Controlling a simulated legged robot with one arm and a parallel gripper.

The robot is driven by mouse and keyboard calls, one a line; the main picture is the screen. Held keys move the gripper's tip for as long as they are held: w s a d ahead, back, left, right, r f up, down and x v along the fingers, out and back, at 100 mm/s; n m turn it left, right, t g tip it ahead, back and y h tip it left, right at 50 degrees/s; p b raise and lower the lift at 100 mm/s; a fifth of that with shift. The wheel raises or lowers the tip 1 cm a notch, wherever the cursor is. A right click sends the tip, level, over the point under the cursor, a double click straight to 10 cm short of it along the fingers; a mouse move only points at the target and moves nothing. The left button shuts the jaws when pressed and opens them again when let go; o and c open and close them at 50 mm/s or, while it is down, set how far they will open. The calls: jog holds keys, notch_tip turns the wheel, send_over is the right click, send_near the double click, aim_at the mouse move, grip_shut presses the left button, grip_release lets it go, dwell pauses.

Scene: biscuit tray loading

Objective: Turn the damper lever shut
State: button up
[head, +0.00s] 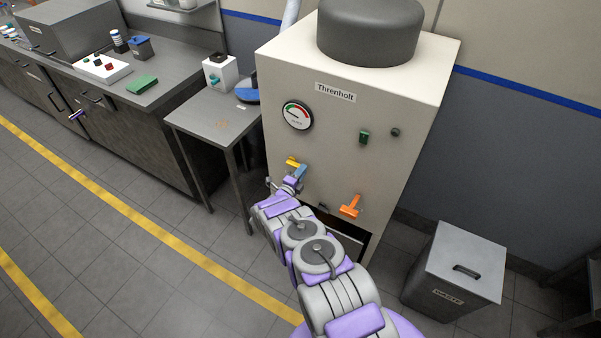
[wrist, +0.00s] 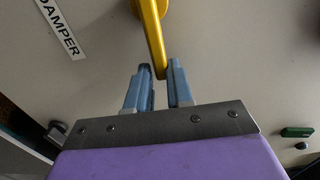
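The yellow damper lever (head: 292,162) is on the front of the cream Threnholt cabinet (head: 345,130), below the gauge. In the wrist view the lever (wrist: 151,35) hangs from its pivot at the top, and a DAMPER label (wrist: 61,27) is to its left. My gripper (wrist: 160,73) has two blue fingers, apart, with the lever's free end between their tips. The left finger stands clear of the lever; whether the right finger touches it I cannot tell. In the head view my gripper (head: 298,174) is just at the lever, and the arm hides part of the panel below.
An orange lever (head: 350,207) is on the same panel, to the right of my arm. A gauge (head: 297,115) and a green switch (head: 364,137) are above. A small table (head: 218,122) stands left, a grey waste bin (head: 456,268) right.

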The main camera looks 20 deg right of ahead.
jog(key=o, duration=0.4)
jog(key=shift+d, duration=0.15)
jog(key=shift+c, duration=0.2)
jog(key=p+v, duration=0.3)
jog(key=v, duration=1.4)
jog(key=shift+a, duration=0.2)
